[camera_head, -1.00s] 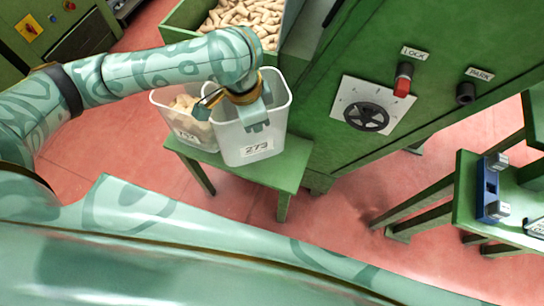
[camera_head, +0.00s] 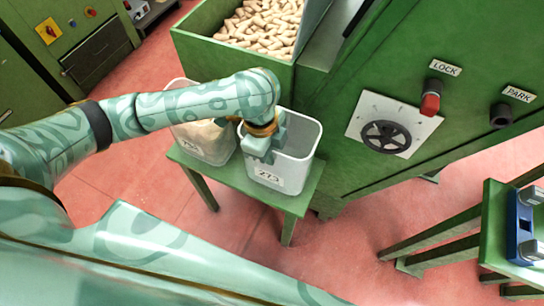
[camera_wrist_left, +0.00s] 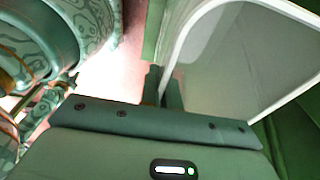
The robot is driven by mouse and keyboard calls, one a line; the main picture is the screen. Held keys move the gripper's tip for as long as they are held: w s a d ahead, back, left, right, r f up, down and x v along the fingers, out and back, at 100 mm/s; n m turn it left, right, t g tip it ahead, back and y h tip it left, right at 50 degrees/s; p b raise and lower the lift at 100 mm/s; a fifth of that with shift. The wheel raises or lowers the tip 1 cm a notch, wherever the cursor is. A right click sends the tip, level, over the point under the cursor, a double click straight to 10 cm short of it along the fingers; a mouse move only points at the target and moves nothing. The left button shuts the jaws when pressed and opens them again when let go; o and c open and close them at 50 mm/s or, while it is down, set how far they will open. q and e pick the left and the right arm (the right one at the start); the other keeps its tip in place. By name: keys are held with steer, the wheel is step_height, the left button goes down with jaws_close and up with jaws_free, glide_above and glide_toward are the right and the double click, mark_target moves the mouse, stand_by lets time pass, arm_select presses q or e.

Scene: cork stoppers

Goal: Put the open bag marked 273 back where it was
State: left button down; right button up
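The open bag marked 273 (camera_head: 270,178) is a pale, translucent, box-shaped bag that looks empty. It appears to stand upright on the green stool (camera_head: 225,176), to the right of a second bag. My left gripper (camera_head: 258,150) is at its front left rim and looks shut on the wall. In the left wrist view the two dark fingers of my left gripper (camera_wrist_left: 163,88) are close together with the white rim of the bag (camera_wrist_left: 240,55) running between them. Contact between the bag's base and the stool is hard to see. My right gripper is not in view.
The second bag (camera_head: 212,152) stands close on the left, with pale contents partly hidden by my arm. A green bin of corks (camera_head: 262,22) is behind. The green cabinet with a black handwheel (camera_head: 386,137) and red LOCK knob (camera_head: 430,104) rises at right. Another green stand (camera_head: 490,220) is far right.

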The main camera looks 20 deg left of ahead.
arm_select(q)
steer(key=shift+f, duration=0.65)
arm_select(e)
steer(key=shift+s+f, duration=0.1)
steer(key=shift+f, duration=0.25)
arm_select(q)
steer(key=shift+f, duration=0.1)
steer(key=c, duration=1.6)
jaws_free()
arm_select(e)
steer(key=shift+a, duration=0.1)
